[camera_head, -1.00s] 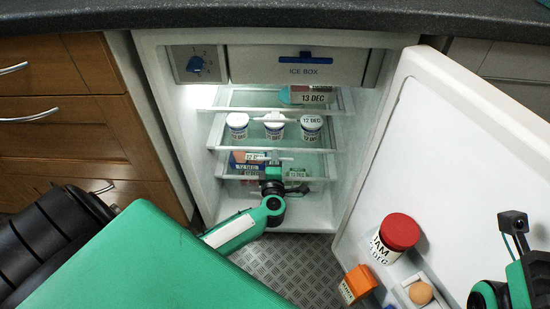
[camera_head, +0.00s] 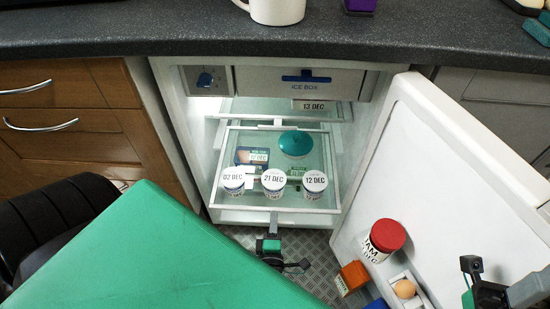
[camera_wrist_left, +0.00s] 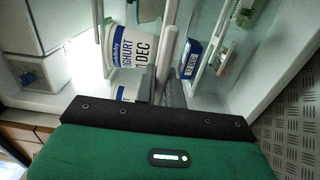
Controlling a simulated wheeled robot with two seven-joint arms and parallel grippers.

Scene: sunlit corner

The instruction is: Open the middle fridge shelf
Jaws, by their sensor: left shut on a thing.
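The middle fridge shelf (camera_head: 235,208), a clear pane in a pale frame, is pulled out from the fridge (camera_head: 189,160). Several white tubs stand along its front, including a 21 DEC tub (camera_head: 273,183); a yoghurt tub also shows in the left wrist view (camera_wrist_left: 130,45). A teal-lidded container (camera_head: 297,143) sits further back. My left gripper (camera_head: 272,226) is at the middle of the shelf's front edge, shut on its pale handle (camera_wrist_left: 166,52); the grip itself is partly hidden. My right gripper (camera_head: 486,293) is at the lower right, mostly cut off.
The fridge door (camera_head: 450,170) stands open on the right, with a red-lidded jam jar (camera_head: 387,236), an orange pack (camera_head: 354,275) and an egg (camera_head: 405,289) in its racks. The upper shelf holds a 13 DEC item (camera_head: 313,106). Wooden drawers (camera_head: 60,115) are on the left.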

